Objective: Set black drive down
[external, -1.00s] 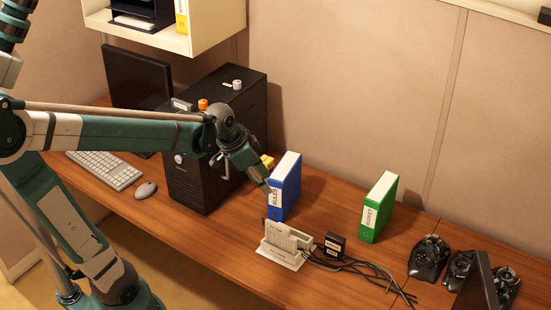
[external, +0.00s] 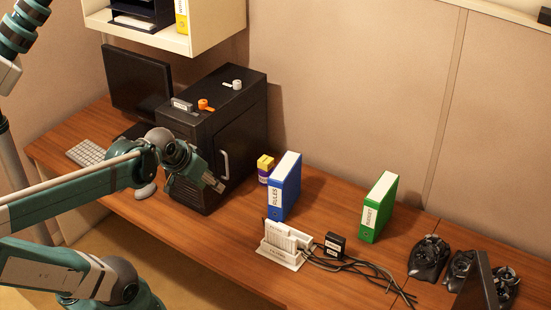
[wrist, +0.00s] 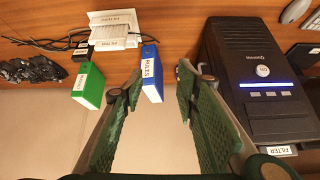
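A small black box with a white label (external: 335,245), which looks like the black drive, stands on the desk just right of a white slotted rack (external: 284,257). It also shows in the wrist view (wrist: 80,55), beside the rack (wrist: 112,31). My gripper (external: 217,184) is in front of the black computer tower (external: 237,125), well left of the black box. In the wrist view my gripper (wrist: 160,80) has its two green-padded fingers wide apart with nothing held between them. The blue binder (wrist: 151,73) shows beyond the fingertips.
A blue binder (external: 285,190) and a green binder (external: 378,208) stand upright on the desk. A purple and yellow container (external: 265,168) stands behind the blue one. Black cables (external: 365,270) run right from the rack. Black devices (external: 430,257) sit at the right. Some bare desk lies between the binders.

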